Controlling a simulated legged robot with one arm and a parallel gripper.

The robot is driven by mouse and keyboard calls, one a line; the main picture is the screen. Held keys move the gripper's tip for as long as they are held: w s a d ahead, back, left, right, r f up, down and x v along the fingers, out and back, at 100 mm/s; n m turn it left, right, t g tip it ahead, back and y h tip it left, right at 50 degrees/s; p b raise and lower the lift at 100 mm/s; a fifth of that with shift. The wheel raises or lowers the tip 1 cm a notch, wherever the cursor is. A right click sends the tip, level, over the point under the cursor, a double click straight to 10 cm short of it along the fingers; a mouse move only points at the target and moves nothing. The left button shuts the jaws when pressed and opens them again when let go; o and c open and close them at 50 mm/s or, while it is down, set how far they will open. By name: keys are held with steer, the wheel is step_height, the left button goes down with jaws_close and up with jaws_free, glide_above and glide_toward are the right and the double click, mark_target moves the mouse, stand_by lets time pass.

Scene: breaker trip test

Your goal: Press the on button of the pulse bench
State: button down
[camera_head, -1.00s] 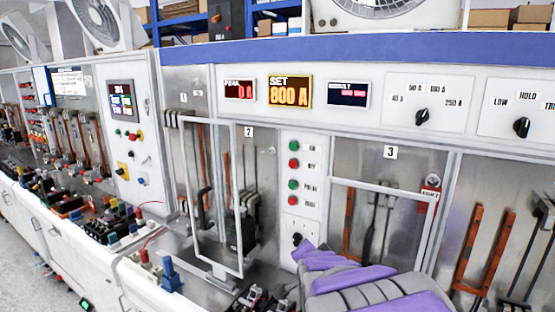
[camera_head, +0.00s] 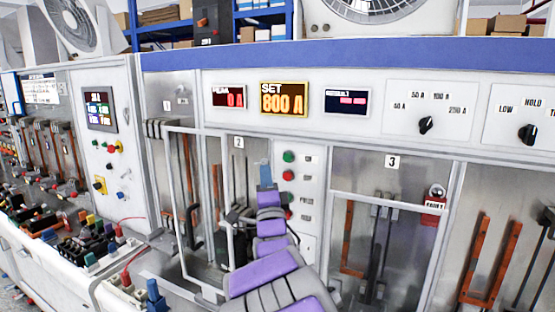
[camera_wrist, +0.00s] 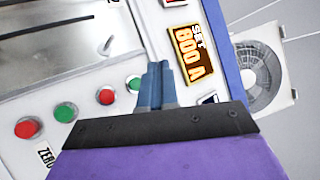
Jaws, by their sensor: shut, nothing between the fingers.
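The pulse bench has a white column of buttons. Its top green button, the on button (camera_head: 288,156), shows in the head view; the wrist view shows it too (camera_wrist: 134,83), beside my fingers and partly covered by them. A red button (camera_head: 288,176) sits below it. My gripper (camera_head: 264,170) is shut and empty, with blue-grey fingers and a purple body. In the head view its tips are just left of the on button. In the wrist view the fingertips (camera_wrist: 157,68) are together. I cannot tell their distance from the panel. My gripper hides part of the lower buttons.
The SET display (camera_head: 285,98) reads 800 A above the buttons. A clear framed door (camera_head: 190,215) stands left of the column. A red lock tag (camera_head: 434,204) hangs on the right. Cables and terminals (camera_head: 92,240) crowd the lower left.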

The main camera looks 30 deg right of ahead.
mark_target(287, 158)
steer(key=shift+d, duration=0.15)
steer(key=shift+w+d+p, duration=0.65)
steer(key=shift+w+d, duration=0.25)
steer(key=shift+d, duration=0.25)
steer(key=shift+w+d+p, duration=0.7)
steer(key=shift+w+d, duration=0.2)
steer(key=shift+d, duration=0.3)
steer(key=shift+w+d+p, duration=0.65)
steer(key=shift+w+d, duration=0.25)
steer(key=shift+d, duration=0.25)
steer(key=shift+w+d+r, duration=0.1)
steer(key=shift+w+d, duration=0.1)
steer(key=shift+d, duration=0.1)
